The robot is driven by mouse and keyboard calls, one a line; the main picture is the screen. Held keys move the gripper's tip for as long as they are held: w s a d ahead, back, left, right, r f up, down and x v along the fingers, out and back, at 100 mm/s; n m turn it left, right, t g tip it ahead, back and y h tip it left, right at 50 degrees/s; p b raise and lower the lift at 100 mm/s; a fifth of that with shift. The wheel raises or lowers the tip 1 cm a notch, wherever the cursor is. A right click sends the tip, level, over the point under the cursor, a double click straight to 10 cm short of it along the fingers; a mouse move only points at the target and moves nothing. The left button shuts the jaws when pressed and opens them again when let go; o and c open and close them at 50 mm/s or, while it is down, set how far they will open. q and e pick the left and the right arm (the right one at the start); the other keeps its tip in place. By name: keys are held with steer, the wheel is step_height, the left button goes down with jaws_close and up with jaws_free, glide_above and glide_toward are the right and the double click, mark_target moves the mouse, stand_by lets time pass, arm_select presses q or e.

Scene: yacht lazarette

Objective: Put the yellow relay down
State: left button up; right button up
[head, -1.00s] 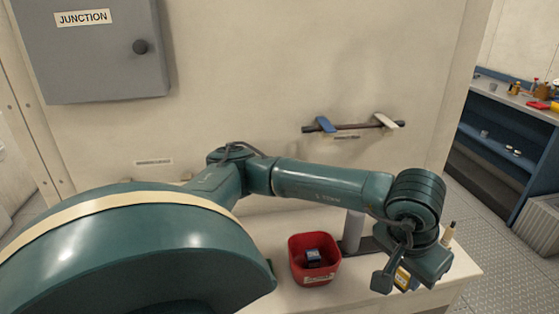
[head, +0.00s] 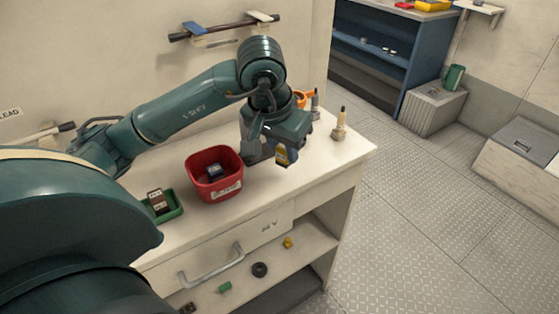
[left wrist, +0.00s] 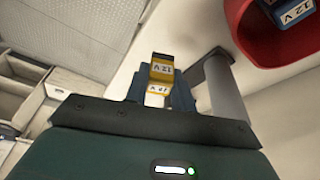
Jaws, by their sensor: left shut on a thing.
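The yellow relay (head: 282,156) shows at the tip of my left gripper (head: 274,151), above the white bench top. In the left wrist view the yellow relay (left wrist: 161,72), with a white 12 V label, sits between the blue fingers of my left gripper (left wrist: 158,92), which are shut on it. A red bin (head: 202,192) stands just left of the gripper with a blue relay (head: 215,172) inside. The red bin (left wrist: 238,28) and the blue relay (left wrist: 290,12) also show in the left wrist view. My right gripper is not in view.
A green tray (head: 173,213) holding a brown block (head: 157,200) is left of the bin. Bottle-like items (head: 340,124) and an orange object (head: 301,98) stand near the bench's right end. The bench top (head: 290,185) is clear in front of the gripper.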

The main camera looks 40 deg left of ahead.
mark_target(281, 156)
arm_select(q)
step_height(281, 156, down, 4)
steer(key=shift+f, duration=0.1)
steer(key=shift+f, duration=0.2)
steer(key=o, duration=1)
steer(key=shift+r, duration=0.3)
steer(key=v, duration=1.1)
steer(key=shift+s+r+p, duration=0.15)
steer(key=shift+r+p, duration=0.15)
steer(key=shift+r, duration=0.1)
